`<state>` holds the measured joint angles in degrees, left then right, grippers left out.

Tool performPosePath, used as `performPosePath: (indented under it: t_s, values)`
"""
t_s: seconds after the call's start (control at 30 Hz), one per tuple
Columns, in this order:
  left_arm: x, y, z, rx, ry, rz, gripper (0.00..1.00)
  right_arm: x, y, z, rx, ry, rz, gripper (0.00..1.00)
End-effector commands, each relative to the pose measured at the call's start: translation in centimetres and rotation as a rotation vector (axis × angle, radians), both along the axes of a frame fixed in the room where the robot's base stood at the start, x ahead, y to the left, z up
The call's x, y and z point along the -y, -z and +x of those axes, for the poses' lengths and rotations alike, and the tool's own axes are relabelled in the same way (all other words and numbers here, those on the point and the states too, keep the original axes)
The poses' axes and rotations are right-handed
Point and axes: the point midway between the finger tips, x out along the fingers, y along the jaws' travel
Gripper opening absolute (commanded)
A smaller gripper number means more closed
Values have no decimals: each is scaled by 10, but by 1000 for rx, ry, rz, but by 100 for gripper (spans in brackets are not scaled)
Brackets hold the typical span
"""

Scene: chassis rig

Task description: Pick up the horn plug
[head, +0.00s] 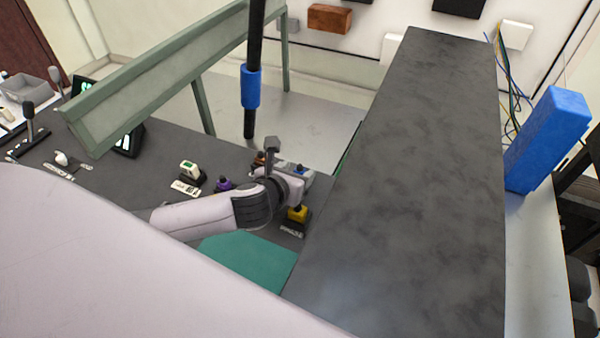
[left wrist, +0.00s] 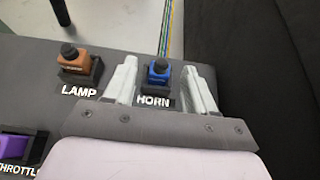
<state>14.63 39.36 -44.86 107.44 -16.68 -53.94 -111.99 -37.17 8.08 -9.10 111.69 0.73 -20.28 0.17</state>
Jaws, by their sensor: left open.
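The horn plug (left wrist: 159,70) is blue with a dark top. It stands upright in a dark holder labelled HORN in the left wrist view. My left gripper (left wrist: 158,82) is open, with one pale finger on each side of the plug. I cannot tell whether either finger touches it. In the head view my left gripper (head: 292,181) is over the dark bench among the plugs and largely hides the horn plug's place.
An orange lamp plug (left wrist: 75,62) and a purple throttle plug (left wrist: 15,143) stand nearby in holders. A yellow plug (head: 297,213) is close to my gripper. A tall dark slab (head: 410,170) rises to the right. A dark pole with a blue sleeve (head: 250,88) stands behind.

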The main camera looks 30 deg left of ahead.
Motion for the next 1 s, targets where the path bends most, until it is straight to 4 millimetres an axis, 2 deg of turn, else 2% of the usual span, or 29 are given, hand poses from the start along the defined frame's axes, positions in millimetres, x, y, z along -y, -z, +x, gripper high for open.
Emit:
performPosePath:
  t_s: [0.13,0.4,0.47,0.5,0.57,0.6,1.0]
  values:
    - [0,5,9,0,0,-1,55,0,-1,0,-1,0,0,43]
    - [0,6,11,1,0,-1,55,0,-1,0,-1,-1,0,43]
    - [0,6,11,1,0,-1,39,0,-1,0,-1,-1,0,43]
    - [0,6,10,1,0,-1,26,0,-1,0,-1,-1,0,43]
    - [0,6,10,0,0,-1,6,0,0,-1,-1,0,1,43]
    - [0,6,10,0,0,-1,0,0,0,-1,-1,0,1,43]
    - [-1,1,11,3,0,-1,0,0,0,-1,-1,0,1,43]
